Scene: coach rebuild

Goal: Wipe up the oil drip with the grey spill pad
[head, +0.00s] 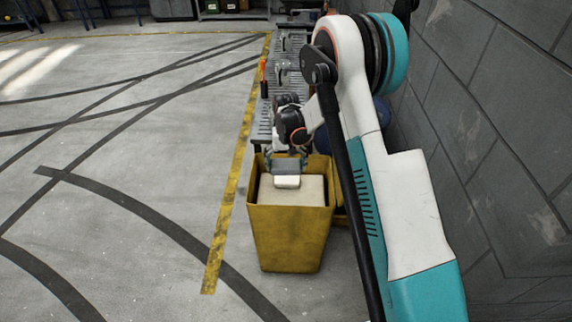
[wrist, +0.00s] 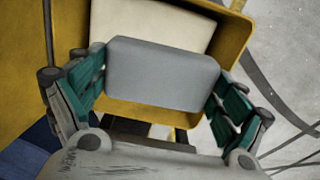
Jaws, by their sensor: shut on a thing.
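The grey spill pad (wrist: 162,75) is a flat rounded rectangle. In the wrist view it spans the space between the two green-padded fingers of my gripper (wrist: 160,92), which is shut on its sides. In the head view my gripper (head: 288,166) is over the yellow bin (head: 288,240), above a cream block or stack (head: 312,190) inside it. The bin also shows in the wrist view (wrist: 236,38), with its cream contents (wrist: 150,25) partly hidden behind the pad. I cannot tell whether the pad touches the contents. I cannot make out an oil drip in either view.
A narrow slatted bench or conveyor (head: 264,120) with several items runs away behind the bin. A grey block wall (head: 480,130) stands close on the right. A yellow floor line (head: 229,205) runs left of the bin. The floor (head: 130,150) on the left is open.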

